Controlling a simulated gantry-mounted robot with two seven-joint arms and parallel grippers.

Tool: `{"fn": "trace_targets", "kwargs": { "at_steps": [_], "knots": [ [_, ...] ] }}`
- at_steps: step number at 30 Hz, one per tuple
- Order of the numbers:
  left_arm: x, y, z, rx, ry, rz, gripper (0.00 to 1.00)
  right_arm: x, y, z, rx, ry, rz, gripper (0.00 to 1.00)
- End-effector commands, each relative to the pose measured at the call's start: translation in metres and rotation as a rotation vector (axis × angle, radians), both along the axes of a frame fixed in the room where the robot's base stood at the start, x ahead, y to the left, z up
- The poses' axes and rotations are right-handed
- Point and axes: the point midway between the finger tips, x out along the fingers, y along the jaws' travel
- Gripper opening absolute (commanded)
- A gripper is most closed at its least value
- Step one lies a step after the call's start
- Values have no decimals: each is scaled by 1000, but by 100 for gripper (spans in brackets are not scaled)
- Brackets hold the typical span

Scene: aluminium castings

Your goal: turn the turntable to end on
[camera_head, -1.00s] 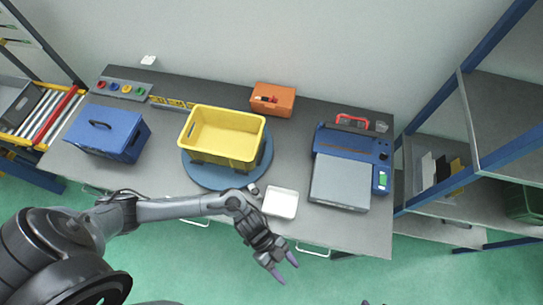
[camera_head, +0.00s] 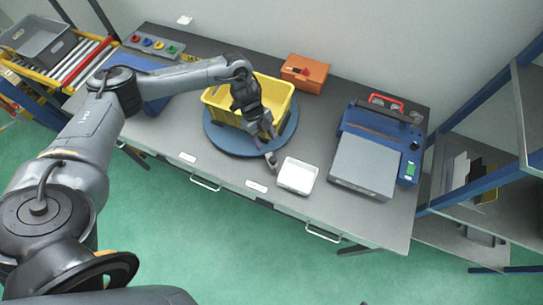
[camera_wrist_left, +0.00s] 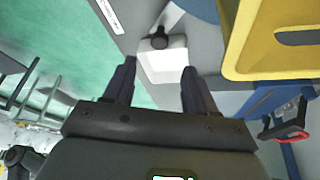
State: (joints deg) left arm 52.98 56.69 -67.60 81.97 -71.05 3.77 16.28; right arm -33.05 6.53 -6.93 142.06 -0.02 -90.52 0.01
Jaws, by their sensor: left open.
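The turntable (camera_head: 225,138) is a round blue disc on the grey table, left of the table's middle in the head view. Its edge shows at the top of the left wrist view (camera_wrist_left: 201,8). A yellow crate (camera_head: 283,108) stands on it, also at the upper right of the left wrist view (camera_wrist_left: 285,55). A small grey part with a dark knob (camera_head: 271,161) sits at the turntable's front edge. My left gripper (camera_head: 263,142) is open and empty, pointing down in front of the crate and hiding part of it. My right gripper is not in view.
A white tray (camera_head: 298,176) lies just right of the turntable. A blue-grey machine (camera_head: 365,165) stands at the right, an orange box (camera_head: 304,73) behind. A blue case (camera_head: 155,100) is partly hidden by my left arm. Shelves (camera_head: 490,200) stand far right.

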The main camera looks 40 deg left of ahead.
Motion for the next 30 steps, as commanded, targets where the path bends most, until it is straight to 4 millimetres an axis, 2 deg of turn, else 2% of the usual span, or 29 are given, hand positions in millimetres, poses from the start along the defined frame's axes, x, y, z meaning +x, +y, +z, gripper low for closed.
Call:
{"fn": "trace_targets", "kwargs": {
  "at_steps": [15, 21, 30],
  "knots": [
    [-2, -31, -72, -2, 2, 0, 56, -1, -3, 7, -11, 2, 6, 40],
    [-2, -36, -85, -1, 1, 1, 56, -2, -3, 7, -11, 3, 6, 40],
    [-2, -37, -88, -1, 0, 0, 56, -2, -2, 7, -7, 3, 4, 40]
  ]
}}
